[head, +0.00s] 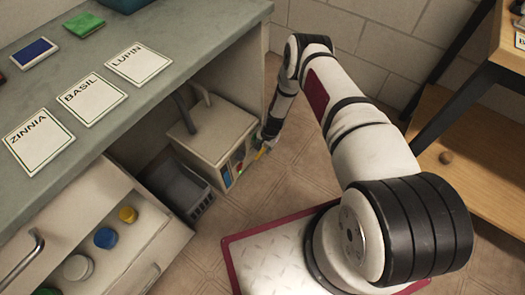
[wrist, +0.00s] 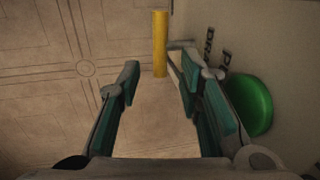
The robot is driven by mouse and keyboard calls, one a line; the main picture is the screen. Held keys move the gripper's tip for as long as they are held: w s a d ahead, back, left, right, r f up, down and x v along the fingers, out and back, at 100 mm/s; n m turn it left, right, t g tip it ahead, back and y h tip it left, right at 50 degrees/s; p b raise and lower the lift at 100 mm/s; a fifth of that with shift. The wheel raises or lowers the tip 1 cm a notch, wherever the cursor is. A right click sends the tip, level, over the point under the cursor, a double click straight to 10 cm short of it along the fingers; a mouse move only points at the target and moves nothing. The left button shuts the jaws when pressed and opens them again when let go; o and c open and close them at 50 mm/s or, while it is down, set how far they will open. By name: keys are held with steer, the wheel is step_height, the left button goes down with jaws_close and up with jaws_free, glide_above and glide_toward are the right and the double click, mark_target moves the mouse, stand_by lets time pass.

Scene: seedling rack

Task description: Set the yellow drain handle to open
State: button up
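The yellow drain handle (wrist: 160,42) is a straight bar that runs up and down in the wrist view, joined to a grey metal stem on the panel at right. It shows small in the head view (head: 261,153), at the front of the pale box under the bench. My gripper (wrist: 160,68) is open, one finger on each side of the handle's near end in the picture. I cannot tell whether either finger touches it. In the head view my gripper (head: 268,138) is beside the box's front, partly hidden by my wrist.
A round green button (wrist: 250,104) and partly cut-off lettering are on the panel close to my right finger. The pale box (head: 213,129) stands under the bench (head: 190,45), next to a dark grey crate (head: 178,186). An open drawer (head: 150,228) holds coloured lids. Tiled floor lies around my arm.

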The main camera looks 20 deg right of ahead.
steer(key=shift+w+a+f+b, duration=0.1)
steer(key=shift+f+b, duration=0.1)
steer(key=shift+f, duration=0.5)
steer(key=shift+w+a+f+b, duration=0.1)
steer(key=shift+f+b, duration=0.1)
steer(key=shift+f, duration=0.45)
steer(key=shift+c, duration=0.3)
jaws_close()
steer(key=s+d, duration=0.1)
steer(key=s, duration=0.1)
steer(key=s+d+p, duration=0.1)
steer(key=shift+s+d, duration=0.35)
steer(key=shift+o, duration=0.3)
jaws_free()
